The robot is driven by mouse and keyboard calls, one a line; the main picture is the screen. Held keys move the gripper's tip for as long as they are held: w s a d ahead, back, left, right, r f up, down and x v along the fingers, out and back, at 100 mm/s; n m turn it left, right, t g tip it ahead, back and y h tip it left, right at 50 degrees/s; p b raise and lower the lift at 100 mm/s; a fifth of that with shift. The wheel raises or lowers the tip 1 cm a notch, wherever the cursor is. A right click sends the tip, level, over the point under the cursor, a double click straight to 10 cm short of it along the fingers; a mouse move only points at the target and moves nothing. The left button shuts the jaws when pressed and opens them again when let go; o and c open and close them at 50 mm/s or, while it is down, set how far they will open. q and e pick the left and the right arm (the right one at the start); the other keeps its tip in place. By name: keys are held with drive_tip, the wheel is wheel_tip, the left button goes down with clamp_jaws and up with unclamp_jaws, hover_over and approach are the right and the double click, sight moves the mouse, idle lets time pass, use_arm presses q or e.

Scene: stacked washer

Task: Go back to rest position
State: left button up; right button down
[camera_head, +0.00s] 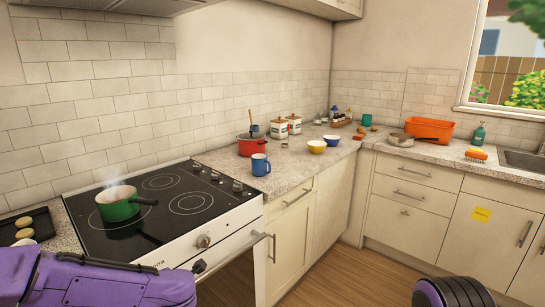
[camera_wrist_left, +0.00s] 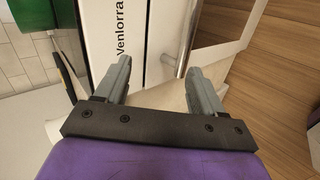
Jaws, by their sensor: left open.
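My left gripper (camera_wrist_left: 160,75) is open, with its two grey fingers apart and nothing between them. In the wrist view it is over the white stove front (camera_wrist_left: 120,35) with the Venlorra lettering, and the oven handle (camera_wrist_left: 185,45) shows just beyond the fingers. In the head view my purple left arm comes in at the bottom left, in front of the stove; its fingers cannot be made out there. Part of my purple right arm shows at the bottom right; its gripper is out of view.
A steaming green pot (camera_head: 117,205) stands on the black cooktop (camera_head: 178,220). A tray (camera_head: 27,226) with round pieces lies at the left. A blue mug (camera_head: 261,165), red pot (camera_head: 250,146) and bowls (camera_head: 317,147) stand on the counter. The wooden floor (camera_head: 365,275) ahead is clear.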

use_arm(q)
drive_tip(key=s+d+f+m+h, duration=0.1)
drive_tip(key=s+f+m, duration=0.3)
drive_tip(key=f, duration=0.2)
drive_tip(key=s+d+f+m, duration=0.1)
drive_tip(key=s+f+m, duration=0.2)
drive_tip(key=f+m, duration=0.25)
drive_tip(key=s+a+f+m+g+h, duration=0.1)
drive_tip(key=s+f+m, duration=0.4)
drive_tip(key=s, duration=0.8)
drive_tip(key=s+a+f+m+g+h, duration=0.1)
drive_tip(key=s+f+m, duration=0.4)
drive_tip(key=s, duration=0.9)
wheel_tip(320, 180, down, 3)
drive_tip(key=shift+s+a+f+g, duration=0.15)
drive_tip(key=shift+s+a+g, duration=0.15)
drive_tip(key=shift+a+g, duration=0.65)
